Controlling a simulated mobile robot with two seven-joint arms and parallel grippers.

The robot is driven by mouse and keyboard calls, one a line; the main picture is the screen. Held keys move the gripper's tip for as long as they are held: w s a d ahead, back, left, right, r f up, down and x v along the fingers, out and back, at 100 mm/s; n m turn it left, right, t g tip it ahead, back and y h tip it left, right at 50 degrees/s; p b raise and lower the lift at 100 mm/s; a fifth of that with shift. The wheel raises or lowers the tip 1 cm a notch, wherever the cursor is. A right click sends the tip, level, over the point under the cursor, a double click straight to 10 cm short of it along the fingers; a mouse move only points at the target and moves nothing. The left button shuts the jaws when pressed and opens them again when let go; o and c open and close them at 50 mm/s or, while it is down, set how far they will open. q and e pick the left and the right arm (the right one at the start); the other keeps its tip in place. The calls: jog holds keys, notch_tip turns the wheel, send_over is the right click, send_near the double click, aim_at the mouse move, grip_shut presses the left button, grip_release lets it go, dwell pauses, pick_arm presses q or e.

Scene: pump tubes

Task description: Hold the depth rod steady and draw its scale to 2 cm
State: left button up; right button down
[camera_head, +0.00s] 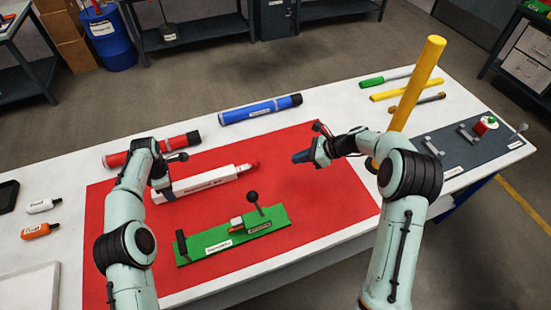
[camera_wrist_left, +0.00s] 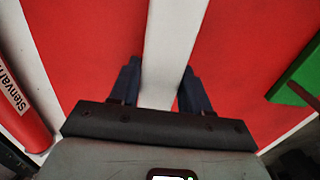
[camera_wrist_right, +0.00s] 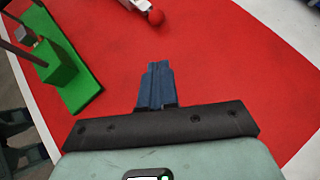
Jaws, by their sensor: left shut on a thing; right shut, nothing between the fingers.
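The depth rod is a white bar (camera_head: 205,181) with a label and a red knob (camera_head: 252,165) at its right end. It lies on the red mat (camera_head: 330,200). My left gripper (camera_head: 163,190) is shut on the white bar near its left end; in the left wrist view the bar (camera_wrist_left: 172,45) runs between the two fingers (camera_wrist_left: 158,85). My right gripper (camera_head: 300,157) is shut and empty, above the mat to the right of the red knob. In the right wrist view its fingers (camera_wrist_right: 155,85) are together and the knob (camera_wrist_right: 156,16) is beyond them. The scale's reading is not legible.
A green fixture (camera_head: 232,240) with a black-knobbed lever stands in front of the bar. A red tube (camera_head: 125,155) and a blue tube (camera_head: 260,109) lie behind. A yellow post (camera_head: 415,85) rises at the right, near my right arm. The mat's right part is clear.

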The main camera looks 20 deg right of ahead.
aim_at(254, 165)
jog(key=x, duration=0.9)
jog(key=shift+s, duration=0.1)
jog(key=shift+w+a+f, duration=0.1)
jog(key=shift+w+a, duration=0.25)
jog(key=shift+a, duration=0.2)
jog(key=shift+w+a, duration=0.35)
jog(key=shift+a, duration=0.2)
jog(key=shift+w+a+f, duration=0.1)
jog(key=shift+w+a, duration=0.25)
jog(key=shift+a, duration=0.15)
